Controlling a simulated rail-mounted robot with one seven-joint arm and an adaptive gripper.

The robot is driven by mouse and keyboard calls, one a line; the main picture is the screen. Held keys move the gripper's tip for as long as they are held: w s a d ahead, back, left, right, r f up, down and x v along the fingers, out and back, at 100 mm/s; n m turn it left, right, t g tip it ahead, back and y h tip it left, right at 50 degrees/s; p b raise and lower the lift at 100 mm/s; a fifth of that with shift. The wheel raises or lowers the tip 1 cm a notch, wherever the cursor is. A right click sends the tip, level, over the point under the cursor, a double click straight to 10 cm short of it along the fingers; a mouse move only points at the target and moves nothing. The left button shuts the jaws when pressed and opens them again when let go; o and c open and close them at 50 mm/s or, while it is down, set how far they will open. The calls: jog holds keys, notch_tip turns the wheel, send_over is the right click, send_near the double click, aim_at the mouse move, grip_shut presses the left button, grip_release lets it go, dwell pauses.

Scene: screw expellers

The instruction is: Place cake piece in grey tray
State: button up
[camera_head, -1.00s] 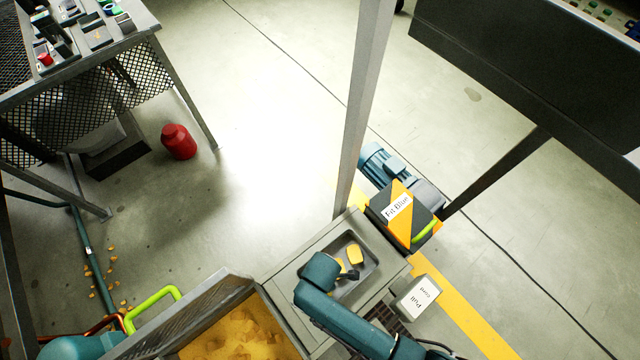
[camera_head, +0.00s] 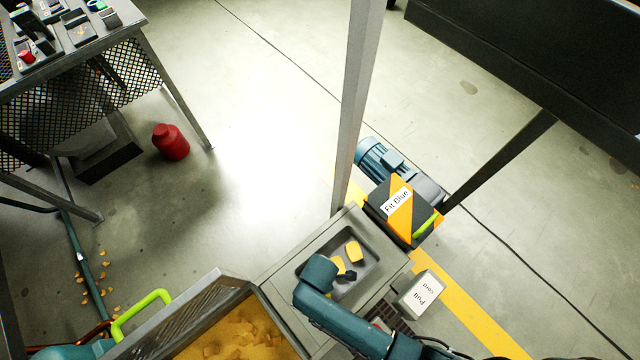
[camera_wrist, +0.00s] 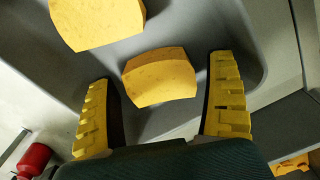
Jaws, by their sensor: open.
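Two yellow cake pieces lie inside the grey tray (camera_head: 374,264). The upper cake piece (camera_head: 354,251) shows clear in the head view; it is at the top of the wrist view (camera_wrist: 97,20). The other cake piece (camera_head: 338,265) is partly hidden by my arm in the head view. In the wrist view this second cake piece (camera_wrist: 160,78) rests on the tray floor between my fingers, with gaps on both sides. My gripper (camera_head: 346,276) is open over the tray; its yellow-padded fingers spread wide in the wrist view (camera_wrist: 162,68).
A metal hopper (camera_head: 180,310) holding many yellow pieces stands left of the tray. A steel post (camera_head: 357,110) rises behind the tray. A "Fit Blue" box (camera_head: 397,203) and a "Pull cord" box (camera_head: 421,293) are at its right.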

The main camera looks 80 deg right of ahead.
jog(key=shift+r, duration=0.1)
notch_tip(320, 180, up, 12)
jog(key=p, duration=0.7)
